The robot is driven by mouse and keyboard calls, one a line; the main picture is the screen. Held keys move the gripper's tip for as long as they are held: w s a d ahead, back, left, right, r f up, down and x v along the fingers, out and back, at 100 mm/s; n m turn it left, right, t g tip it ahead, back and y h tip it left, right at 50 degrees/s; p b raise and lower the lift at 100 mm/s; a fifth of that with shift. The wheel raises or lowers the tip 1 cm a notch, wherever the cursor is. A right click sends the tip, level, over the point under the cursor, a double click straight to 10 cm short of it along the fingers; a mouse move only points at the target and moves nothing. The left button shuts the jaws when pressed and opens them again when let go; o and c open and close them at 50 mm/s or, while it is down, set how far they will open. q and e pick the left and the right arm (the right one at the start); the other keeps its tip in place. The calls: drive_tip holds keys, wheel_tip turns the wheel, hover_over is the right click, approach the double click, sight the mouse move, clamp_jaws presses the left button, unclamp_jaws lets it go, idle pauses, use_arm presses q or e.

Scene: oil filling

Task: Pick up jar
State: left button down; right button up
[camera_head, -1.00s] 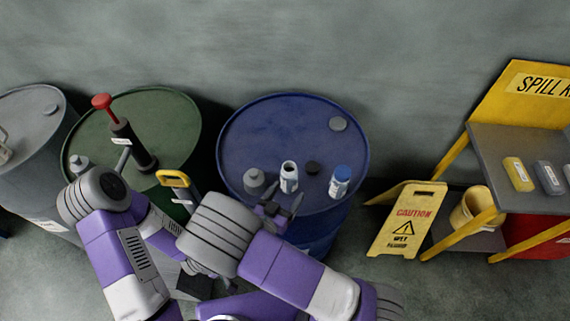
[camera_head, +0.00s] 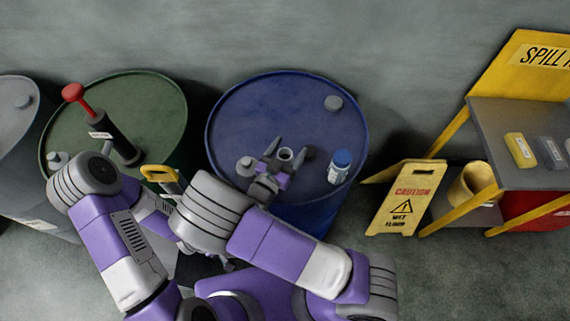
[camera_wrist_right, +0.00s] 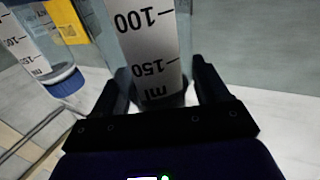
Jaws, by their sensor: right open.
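The open clear jar (camera_head: 285,155) stands upright on the blue drum (camera_head: 240,115), near its front. In the right wrist view the jar (camera_wrist_right: 153,45) shows large, with a white scale marked 100 and 150 ml. My right gripper (camera_head: 287,157) is open, with one finger on each side of the jar. In the wrist view a gap shows between the jar and the fingers. A second jar with a blue lid (camera_head: 340,167) stands to the right on the drum; it shows at the left in the wrist view (camera_wrist_right: 45,62). My left gripper cannot be made out behind my arms.
A grey bung (camera_head: 245,165) is left of the gripper on the drum top. The green drum (camera_head: 160,105) at left holds a red-handled pump (camera_head: 118,138). A yellow caution sign (camera_head: 405,200) and a spill-kit stand (camera_head: 490,115) are at right. The drum's rear top is mostly clear.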

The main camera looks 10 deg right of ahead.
drive_tip(key=c, duration=1.3)
